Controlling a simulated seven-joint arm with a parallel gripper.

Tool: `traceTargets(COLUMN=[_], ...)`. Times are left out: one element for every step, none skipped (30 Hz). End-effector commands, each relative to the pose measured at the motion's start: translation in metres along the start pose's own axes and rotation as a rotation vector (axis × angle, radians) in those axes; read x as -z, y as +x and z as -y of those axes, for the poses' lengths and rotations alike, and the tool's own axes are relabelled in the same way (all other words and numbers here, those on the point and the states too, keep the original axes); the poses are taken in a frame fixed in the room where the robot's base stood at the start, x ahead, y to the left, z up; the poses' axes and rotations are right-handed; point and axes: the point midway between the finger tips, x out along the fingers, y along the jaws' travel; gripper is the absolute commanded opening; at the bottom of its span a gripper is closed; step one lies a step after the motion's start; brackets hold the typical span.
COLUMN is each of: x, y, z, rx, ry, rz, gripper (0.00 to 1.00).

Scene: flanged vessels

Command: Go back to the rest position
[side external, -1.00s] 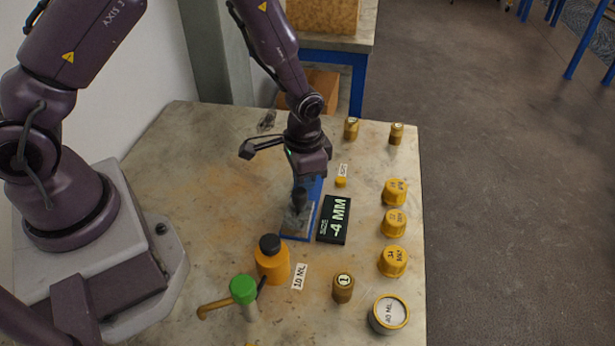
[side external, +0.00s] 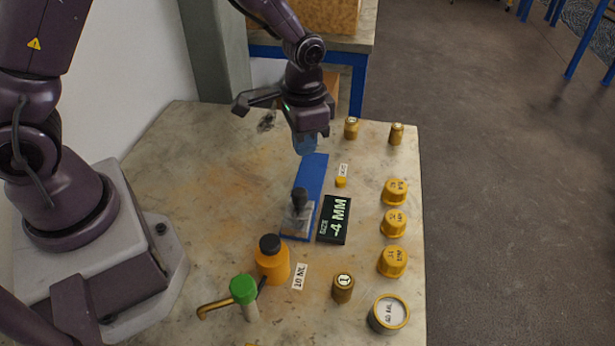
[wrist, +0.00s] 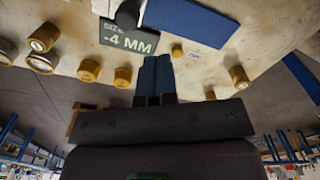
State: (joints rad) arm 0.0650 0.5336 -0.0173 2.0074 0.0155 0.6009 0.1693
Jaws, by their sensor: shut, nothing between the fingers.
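My gripper (side external: 306,146) hangs above the table, over the far end of a blue base plate (side external: 313,175). Its fingers are shut with nothing between them. In the wrist view the closed blue fingertips (wrist: 156,62) point toward the table, apart from every object. A grey block with a dark knob (side external: 299,204) sits on the near part of the blue plate. The black display (side external: 334,220) beside it reads "SIZE -4 MM". It also shows in the wrist view (wrist: 128,38).
An orange bottle with a black cap (side external: 272,262) and a green-capped bottle with a spout (side external: 243,290) stand in front. Several yellow vessels (side external: 394,223) line the right edge. A small yellow piece (side external: 341,182) lies beside the plate. The table's left part (side external: 205,165) is clear.

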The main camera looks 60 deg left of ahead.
Motion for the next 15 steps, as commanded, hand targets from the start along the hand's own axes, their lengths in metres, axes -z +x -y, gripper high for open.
traceTargets(x=[0.0,0.0,0.0,0.0,0.0,0.0,0.0,0.0,0.0,-0.001,-0.004,-0.011,-0.019,-0.025,-0.031], y=[-0.001,-0.002,-0.002,-0.002,-0.002,-0.002,-0.002,-0.002,-0.002,-0.001,-0.001,0.001,0.002,-0.004,-0.013], z=[0.0,0.0,0.0,0.0,0.0,0.0,0.0,0.0,0.0,0.0,-0.001,-0.002,-0.003,-0.004,-0.005], rx=[0.0,0.0,0.0,0.0,0.0,0.0,0.0,0.0,0.0,-0.001,-0.004,-0.008,-0.011,-0.012,-0.011], ry=[0.0,0.0,0.0,0.0,0.0,0.0,0.0,0.0,-0.004,-0.01,-0.018,-0.028,-0.037,-0.048,-0.062], rz=[0.0,0.0,0.001,0.001,0.001,0.0,0.0,0.0,0.001,0.008,0.021,0.046,0.069,0.078,0.079], gripper=[0.0,0.0,0.0,0.0,0.0,0.0,0.0,0.0,0.0,0.0,0.0,0.0,0.0,0.0,0.0])
